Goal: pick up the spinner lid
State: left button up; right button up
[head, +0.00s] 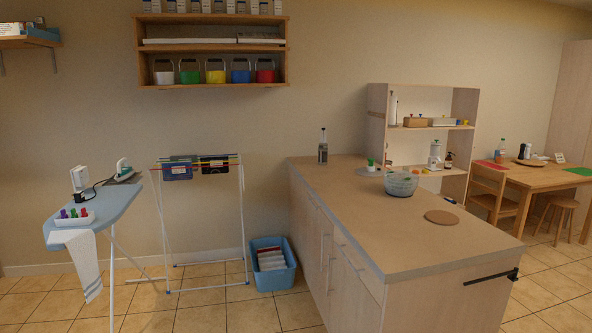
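A clear salad spinner bowl (401,185) with green and reddish contents stands on the counter. Behind it and to its left lies a flat round grey disc (366,172) with a small green and white piece (371,164) on it. This may be the spinner lid, but it is too small to be sure. A flat round brown disc (441,217) lies on the counter in front of the bowl and to its right; it looks like a mat or board. Neither of my grippers is in view.
The wooden counter (400,245) has free room at its front and left. A bottle (323,147) stands at its back left corner, and a dark marker-like item (450,201) lies near its right edge. A black bar (488,279) sticks out along the counter's end.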

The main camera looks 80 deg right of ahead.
aim_at(368, 171)
jog(key=z, duration=3.25)
jog(key=i+l+z, duration=0.65)
jog(key=i+z, duration=0.15)
jog(key=i+l+z, duration=0.1)
jog(key=i+z, duration=0.75)
jog(key=i, duration=0.15)
jog(key=i+j+z, duration=0.25)
jog(key=i+z, duration=0.15)
jog(key=i+u, duration=0.1)
jog(key=i, duration=0.4)
jog(key=i+l+u, duration=0.1)
jog(key=i, duration=0.35)
jog(key=i+l+u, duration=0.1)
jog(key=i, duration=0.4)
jog(key=i+l+u, duration=0.1)
jog(key=i, duration=0.4)
jog(key=i+j+u, duration=0.15)
jog(key=i+u, duration=0.15)
jog(key=u, duration=0.15)
jog(key=i+j+u, duration=0.1)
jog(key=i+u, duration=0.2)
jog(key=u, duration=0.2)
jog(key=i+u, duration=0.3)
jog(key=u, duration=0.15)
jog(key=i+l+u, duration=0.2)
jog(key=u, duration=0.25)
jog(key=i+l, duration=0.05)
jog(key=i, duration=0.05)
